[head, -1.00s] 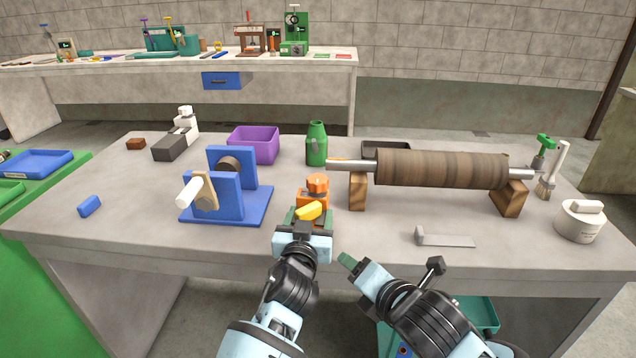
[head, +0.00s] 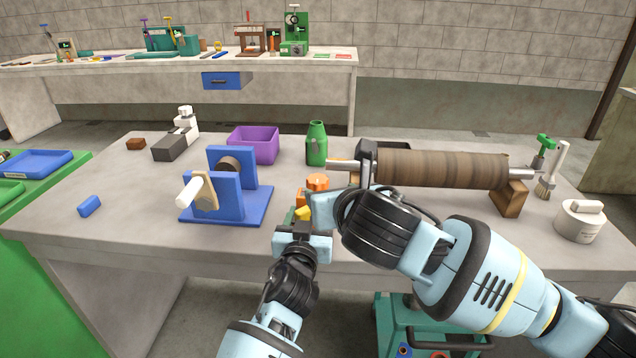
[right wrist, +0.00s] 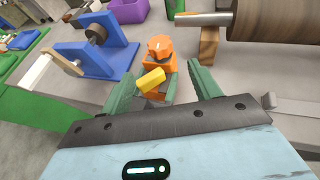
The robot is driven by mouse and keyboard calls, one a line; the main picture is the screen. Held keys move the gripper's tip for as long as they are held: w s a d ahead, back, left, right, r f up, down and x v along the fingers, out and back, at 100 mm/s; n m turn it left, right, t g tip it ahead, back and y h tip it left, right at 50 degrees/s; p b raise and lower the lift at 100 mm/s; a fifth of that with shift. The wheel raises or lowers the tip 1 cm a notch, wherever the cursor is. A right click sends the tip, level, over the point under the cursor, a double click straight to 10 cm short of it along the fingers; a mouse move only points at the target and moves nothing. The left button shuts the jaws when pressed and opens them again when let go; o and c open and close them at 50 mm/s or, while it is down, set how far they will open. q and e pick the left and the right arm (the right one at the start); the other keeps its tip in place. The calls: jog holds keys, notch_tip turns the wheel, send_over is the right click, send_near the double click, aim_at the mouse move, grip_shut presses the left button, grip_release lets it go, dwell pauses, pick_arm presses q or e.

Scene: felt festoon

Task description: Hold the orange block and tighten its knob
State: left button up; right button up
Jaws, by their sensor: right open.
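My right gripper (right wrist: 164,68) is open. In the right wrist view its green fingers lie left and right of the yellow knob, apart from it, with the block beyond.
A blue crank stand (head: 225,200) is left of the block, and a green bottle (head: 317,145) and purple bin (head: 253,146) are behind it. A wood-toned roller (head: 445,168) on wooden supports (head: 508,197) lies close on the right, partly behind my right arm.

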aim_at(320, 184)
jog(key=shift+w, duration=0.1)
jog(key=shift+x, duration=5.9)
jog(key=shift+c, duration=0.2)
jog(key=c, duration=0.9)
